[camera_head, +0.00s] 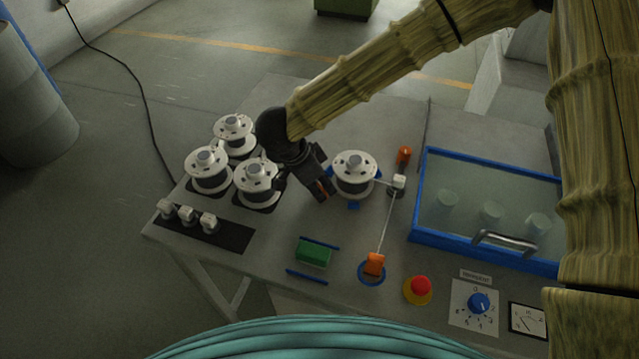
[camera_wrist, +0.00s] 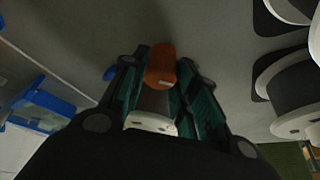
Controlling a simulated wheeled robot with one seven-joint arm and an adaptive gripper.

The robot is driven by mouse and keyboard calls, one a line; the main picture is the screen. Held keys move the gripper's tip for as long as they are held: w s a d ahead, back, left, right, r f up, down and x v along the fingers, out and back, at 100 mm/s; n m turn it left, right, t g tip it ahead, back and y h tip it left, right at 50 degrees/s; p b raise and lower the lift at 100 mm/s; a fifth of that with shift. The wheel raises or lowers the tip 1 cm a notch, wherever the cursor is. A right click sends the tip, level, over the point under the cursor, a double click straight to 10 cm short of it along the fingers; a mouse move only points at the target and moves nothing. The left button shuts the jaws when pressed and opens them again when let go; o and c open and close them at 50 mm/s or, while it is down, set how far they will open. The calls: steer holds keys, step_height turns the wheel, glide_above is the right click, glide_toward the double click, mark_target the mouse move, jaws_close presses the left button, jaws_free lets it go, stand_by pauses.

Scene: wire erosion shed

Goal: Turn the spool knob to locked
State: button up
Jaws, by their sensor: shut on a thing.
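My gripper (camera_head: 322,188) is left of the white spool (camera_head: 355,167) on a blue-footed mount. In the wrist view my gripper (camera_wrist: 150,85) is shut on a small piece with an orange end (camera_wrist: 161,66), a grey body and a white disc towards my palm. Its orange end also shows at the fingertips in the head view. I cannot tell whether this piece rests on the table. A blue dial (camera_head: 479,303) with a printed scale is at the front right, apart from my gripper. I cannot tell which part is the spool knob.
Several white spools (camera_head: 208,169) stand left of my gripper. A blue-framed clear cover (camera_head: 487,263) is at right. A thin wire runs past a white guide (camera_head: 399,181) to an orange piece (camera_head: 374,264). A green block (camera_head: 314,253) and red button (camera_head: 421,287) are in front.

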steer(key=shift+r+m+p, duration=0.1)
steer(key=shift+m+p, duration=0.2)
steer(key=shift+p, duration=0.2)
steer(key=shift+r+m+g+p, duration=0.15)
steer(key=shift+m+g+p, duration=0.35)
steer(key=shift+m+p, duration=0.55)
steer(key=m+p, duration=0.2)
steer(key=m+g+p, duration=0.1)
steer(key=m, duration=0.1)
steer(key=shift+w+g+p, duration=0.2)
steer(key=shift+g+p, duration=0.1)
steer(key=shift+p, duration=0.05)
steer(key=m+p, duration=0.1)
steer(key=m, duration=0.1)
steer(key=m+g+p, duration=0.1)
steer(key=m, duration=0.1)
steer(key=shift+w+m+g, duration=0.1)
steer(key=shift+m+g, duration=0.2)
steer(key=shift+m, duration=0.05)
steer(key=shift+m+g+y+p, duration=0.5)
steer(key=shift+m+p, duration=0.15)
steer(key=shift+m, duration=1.05)
steer(key=shift+w, duration=0.1)
